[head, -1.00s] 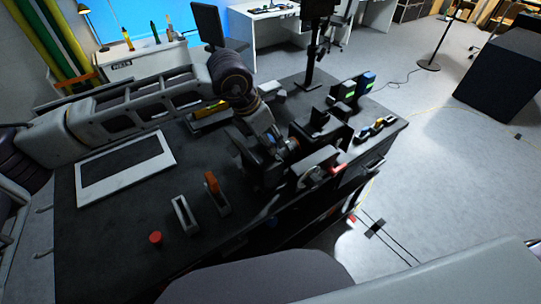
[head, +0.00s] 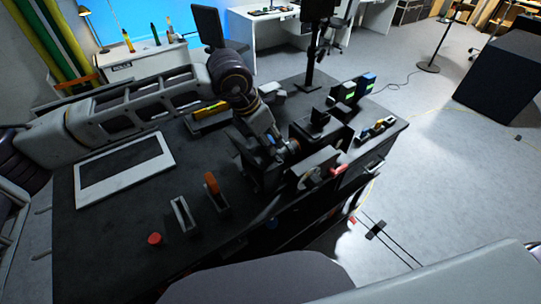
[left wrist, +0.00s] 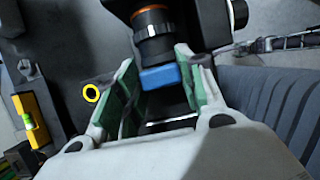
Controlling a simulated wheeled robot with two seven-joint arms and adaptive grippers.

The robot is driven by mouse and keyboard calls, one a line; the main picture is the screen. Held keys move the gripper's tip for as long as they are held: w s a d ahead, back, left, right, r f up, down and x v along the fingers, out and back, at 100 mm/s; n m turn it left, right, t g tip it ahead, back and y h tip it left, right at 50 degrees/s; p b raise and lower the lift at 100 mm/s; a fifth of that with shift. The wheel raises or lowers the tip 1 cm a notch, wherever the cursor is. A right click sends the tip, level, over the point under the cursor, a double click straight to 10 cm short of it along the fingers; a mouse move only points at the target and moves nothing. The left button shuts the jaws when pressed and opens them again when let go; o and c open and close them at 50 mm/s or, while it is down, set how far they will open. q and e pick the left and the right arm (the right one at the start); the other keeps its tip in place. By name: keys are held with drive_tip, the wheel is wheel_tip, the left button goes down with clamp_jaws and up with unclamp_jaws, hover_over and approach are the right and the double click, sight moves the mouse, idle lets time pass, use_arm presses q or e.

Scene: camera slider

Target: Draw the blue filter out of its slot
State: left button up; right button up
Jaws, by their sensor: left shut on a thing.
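The blue filter (left wrist: 160,77) shows in the left wrist view as a small blue block just below a black lens with an orange ring (left wrist: 153,24). My left gripper (left wrist: 158,72) has its green-padded fingers on either side of the blue filter and is shut on it. The slot is not clearly visible, so I cannot tell how far the filter sits in it. In the head view my left gripper (head: 270,165) is at the dark camera rig near the middle of the table, and the filter is mostly hidden there. My right gripper is not in view.
The black table (head: 110,250) holds a white-framed panel (head: 124,172), a red button (head: 155,239), an orange-handled tool (head: 212,184) and green-lit boxes (head: 352,90). A black stand (head: 311,65) rises behind the rig. A yellow level (left wrist: 31,120) lies left in the wrist view.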

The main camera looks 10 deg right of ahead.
use_arm(q)
drive_tip(key=shift+r, duration=1.75)
idle(1.7)
wheel_tip(320, 180, up, 6)
drive_tip(key=shift+p, duration=0.4)
idle(1.0)
drive_tip(key=shift+r, duration=0.15)
